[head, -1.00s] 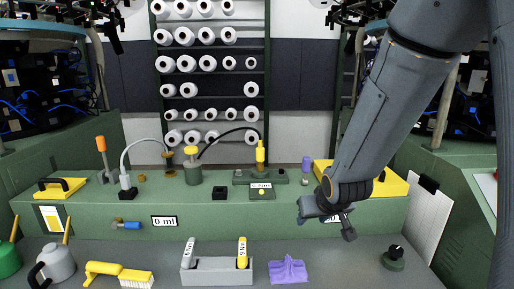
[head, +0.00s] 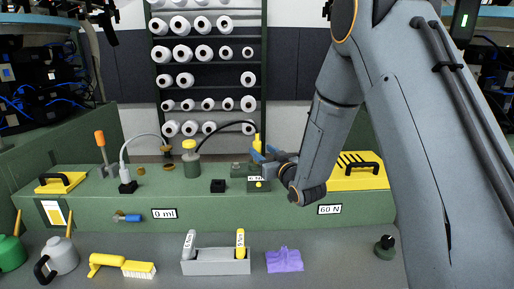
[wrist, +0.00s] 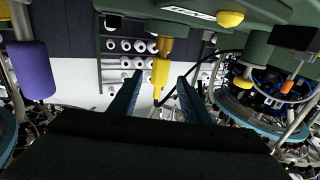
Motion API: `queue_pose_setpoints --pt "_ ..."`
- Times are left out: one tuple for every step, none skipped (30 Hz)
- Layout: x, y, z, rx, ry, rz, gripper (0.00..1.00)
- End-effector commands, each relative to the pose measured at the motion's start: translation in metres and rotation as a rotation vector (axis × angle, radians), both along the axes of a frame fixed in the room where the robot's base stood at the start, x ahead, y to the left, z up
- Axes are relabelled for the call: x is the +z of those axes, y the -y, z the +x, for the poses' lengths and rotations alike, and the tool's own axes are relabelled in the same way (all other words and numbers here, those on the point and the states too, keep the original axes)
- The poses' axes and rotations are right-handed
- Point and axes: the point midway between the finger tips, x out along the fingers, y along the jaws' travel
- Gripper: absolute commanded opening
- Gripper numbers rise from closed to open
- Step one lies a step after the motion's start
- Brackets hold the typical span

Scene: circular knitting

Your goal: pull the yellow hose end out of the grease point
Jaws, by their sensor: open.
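The yellow hose end (head: 257,143) stands upright on the green ledge, with a black hose curving left from it to a yellow-capped green pot (head: 191,160). In the wrist view, which appears inverted, the yellow hose end (wrist: 160,76) sits in the brass grease point (wrist: 166,46). In the head view my gripper (head: 263,155) is at the hose end and hides its lower part and the grease point. In the wrist view my open gripper (wrist: 160,80) has one finger on each side of the hose end, with gaps showing. I cannot tell how deep it sits between them.
A second fitting with a white hose (head: 124,165) stands left on the ledge. A small black box (head: 218,186) is left of my gripper. A yellow block with a black handle (head: 352,172) is to the right. A purple cylinder (wrist: 31,70) shows in the wrist view.

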Motion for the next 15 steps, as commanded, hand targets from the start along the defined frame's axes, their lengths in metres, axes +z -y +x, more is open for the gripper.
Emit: queue_pose_setpoints --pt "0.001 -0.002 0.004 0.000 -0.001 0.000 0.44" --pt "0.002 -0.004 0.008 0.000 0.000 0.000 0.44" --pt "0.003 -0.006 0.013 0.000 0.000 0.000 0.44" --pt "0.003 -0.007 0.017 0.000 0.000 0.000 0.44" --pt "0.004 -0.009 0.021 0.001 -0.001 0.000 0.44" --pt "0.004 -0.012 0.026 0.001 -0.001 0.000 0.44" --pt "0.003 -0.013 0.030 0.001 -0.001 0.000 0.44" --pt "0.004 -0.015 0.034 0.001 0.000 0.000 0.44" --pt "0.003 -0.016 0.038 0.001 0.000 0.000 0.44" --pt "0.002 -0.017 0.040 0.001 -0.001 0.000 0.44" --pt "0.002 -0.018 0.042 0.001 -0.001 0.000 0.44" --pt "0.002 -0.018 0.044 0.000 -0.001 0.000 0.44" --pt "0.002 -0.018 0.044 0.000 -0.002 -0.001 0.44" --pt "0.002 -0.019 0.045 0.000 -0.002 -0.001 0.44" --pt "0.002 -0.019 0.045 0.000 -0.002 -0.001 0.44"
